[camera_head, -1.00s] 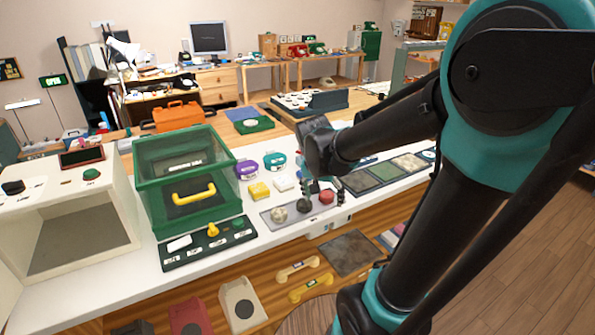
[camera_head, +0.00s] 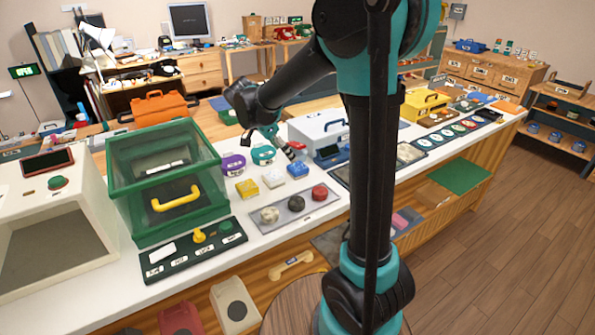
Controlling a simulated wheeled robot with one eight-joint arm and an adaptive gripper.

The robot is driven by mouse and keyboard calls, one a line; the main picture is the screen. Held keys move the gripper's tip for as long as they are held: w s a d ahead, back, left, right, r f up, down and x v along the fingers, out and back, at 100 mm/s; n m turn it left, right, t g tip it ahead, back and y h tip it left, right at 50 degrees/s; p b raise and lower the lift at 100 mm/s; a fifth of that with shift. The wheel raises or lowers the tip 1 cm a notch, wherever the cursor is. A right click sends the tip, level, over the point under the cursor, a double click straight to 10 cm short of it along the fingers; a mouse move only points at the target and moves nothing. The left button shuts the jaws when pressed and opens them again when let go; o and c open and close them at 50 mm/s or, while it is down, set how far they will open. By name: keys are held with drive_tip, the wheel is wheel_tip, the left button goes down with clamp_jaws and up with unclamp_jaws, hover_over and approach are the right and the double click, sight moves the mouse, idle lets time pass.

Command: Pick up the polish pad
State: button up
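Three round pad-like pieces sit on a grey tray (camera_head: 292,222) on the white bench top: a cream one (camera_head: 269,215), a dark grey one (camera_head: 296,203) and a red one (camera_head: 319,192). I cannot tell which of them, if any, is the polish pad. My gripper (camera_head: 295,153) is small in view, behind the tray, above the bench near a blue block (camera_head: 298,170). It appears apart from the three round pieces. Its fingers are too small to show whether they are open or shut, or whether they hold anything.
Yellow blocks (camera_head: 247,188) lie behind the tray, with purple (camera_head: 233,163) and teal (camera_head: 263,155) round items farther back. A green clear-sided cabinet (camera_head: 165,180) and a dark control panel (camera_head: 194,247) stand left. My arm hides part of the bench on the right.

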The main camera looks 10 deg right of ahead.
sight(297, 167)
drive_tip(key=x, duration=0.9)
drive_tip(key=shift+w+f, duration=0.15)
drive_tip(key=shift+f, duration=0.05)
drive_tip(key=shift+c, duration=0.3)
drive_tip(key=c, duration=1.2)
